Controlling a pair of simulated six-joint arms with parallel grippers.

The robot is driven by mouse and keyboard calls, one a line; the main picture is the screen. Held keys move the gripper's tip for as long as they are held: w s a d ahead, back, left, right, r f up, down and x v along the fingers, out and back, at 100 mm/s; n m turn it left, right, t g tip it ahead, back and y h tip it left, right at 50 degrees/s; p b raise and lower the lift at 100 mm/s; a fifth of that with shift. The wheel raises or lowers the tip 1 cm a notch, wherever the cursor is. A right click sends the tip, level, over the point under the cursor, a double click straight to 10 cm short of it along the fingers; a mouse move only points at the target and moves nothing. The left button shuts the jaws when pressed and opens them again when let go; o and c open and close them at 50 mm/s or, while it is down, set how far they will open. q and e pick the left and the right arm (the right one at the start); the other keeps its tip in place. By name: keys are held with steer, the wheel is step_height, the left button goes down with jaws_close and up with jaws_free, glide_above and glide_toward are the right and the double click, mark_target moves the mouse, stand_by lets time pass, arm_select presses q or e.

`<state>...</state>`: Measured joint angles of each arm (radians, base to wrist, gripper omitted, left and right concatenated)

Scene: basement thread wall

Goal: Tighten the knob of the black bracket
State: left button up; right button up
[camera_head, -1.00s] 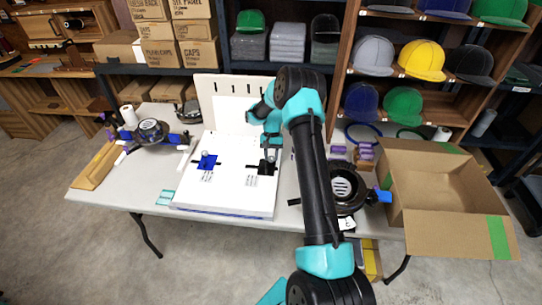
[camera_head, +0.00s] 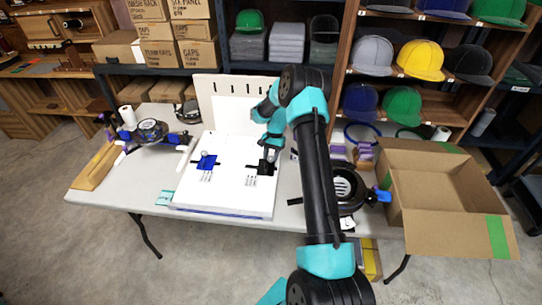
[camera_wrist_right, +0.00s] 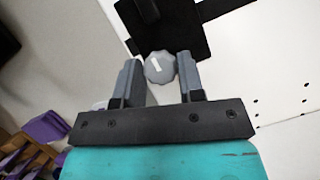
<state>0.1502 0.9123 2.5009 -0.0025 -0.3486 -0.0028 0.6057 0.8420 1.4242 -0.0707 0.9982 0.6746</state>
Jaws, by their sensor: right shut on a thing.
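The black bracket (camera_head: 264,169) sits on the white board toward its right side. In the right wrist view the bracket (camera_wrist_right: 180,28) is a flat black plate with arms. Its grey scalloped knob (camera_wrist_right: 159,68) carries a white mark. My right gripper (camera_head: 269,151) is over the bracket in the head view. In the right wrist view its two fingers (camera_wrist_right: 158,75) are shut on the knob, one on each side. My left gripper is not in view.
A blue bracket (camera_head: 206,162) sits on the left of the white board (camera_head: 225,205). A white slotted panel stands behind. A round black device (camera_head: 345,185) and an open cardboard box (camera_head: 425,230) are on the right. A wooden tray (camera_head: 95,168) is at the table's left.

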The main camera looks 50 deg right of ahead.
steer(key=o, duration=0.7)
steer(key=shift+c, duration=0.2)
steer(key=v, duration=1.7)
steer(key=shift+r, duration=0.2)
